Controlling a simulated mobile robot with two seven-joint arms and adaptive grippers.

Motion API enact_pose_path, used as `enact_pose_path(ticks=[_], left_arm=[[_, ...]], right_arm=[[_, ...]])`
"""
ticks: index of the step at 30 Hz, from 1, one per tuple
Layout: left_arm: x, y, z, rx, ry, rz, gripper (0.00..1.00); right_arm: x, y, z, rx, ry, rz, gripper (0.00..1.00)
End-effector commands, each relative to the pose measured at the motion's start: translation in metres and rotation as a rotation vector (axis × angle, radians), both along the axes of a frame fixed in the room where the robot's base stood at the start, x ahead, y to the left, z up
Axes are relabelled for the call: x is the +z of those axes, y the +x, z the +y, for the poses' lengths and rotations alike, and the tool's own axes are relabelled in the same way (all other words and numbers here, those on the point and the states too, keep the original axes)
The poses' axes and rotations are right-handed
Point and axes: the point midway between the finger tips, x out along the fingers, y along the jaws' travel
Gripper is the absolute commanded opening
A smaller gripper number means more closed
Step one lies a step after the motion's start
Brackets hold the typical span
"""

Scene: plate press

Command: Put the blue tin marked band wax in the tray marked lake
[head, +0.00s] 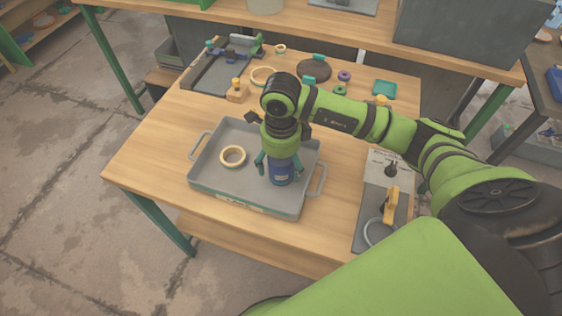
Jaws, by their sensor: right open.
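The blue tin (281,174) stands upright in the grey tray (213,190), right of the tray's middle. The lettering on the tin and on the tray's front label (239,203) is too small to read. My right gripper (279,167) points down over the tin. Its teal fingers are apart, one on each side of the tin's upper part. Whether they touch it cannot be seen. My left gripper is not in view.
A pale ring (232,156) lies in the tray, left of the tin. A grey fixture (223,70) stands at the table's back left. Small rings, a dark disc (314,68) and a teal square tray (385,89) lie at the back. A board with a yellow-handled tool (391,206) is at right.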

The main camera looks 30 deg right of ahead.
Motion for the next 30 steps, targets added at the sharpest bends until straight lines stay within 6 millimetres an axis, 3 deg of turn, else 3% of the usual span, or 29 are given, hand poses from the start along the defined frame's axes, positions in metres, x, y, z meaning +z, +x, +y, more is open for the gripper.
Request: enact_pose_path(ticks=[8, 22, 30], left_arm=[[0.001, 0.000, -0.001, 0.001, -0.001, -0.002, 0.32], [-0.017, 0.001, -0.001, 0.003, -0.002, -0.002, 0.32], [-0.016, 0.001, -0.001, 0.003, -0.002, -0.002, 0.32]], right_arm=[[0.010, 0.001, 0.000, 0.000, 0.001, -0.005, 0.81], [0.106, 0.002, -0.001, 0.000, -0.001, -0.006, 0.81], [0.123, 0.001, -0.001, -0.001, 0.000, 0.000, 0.81]])
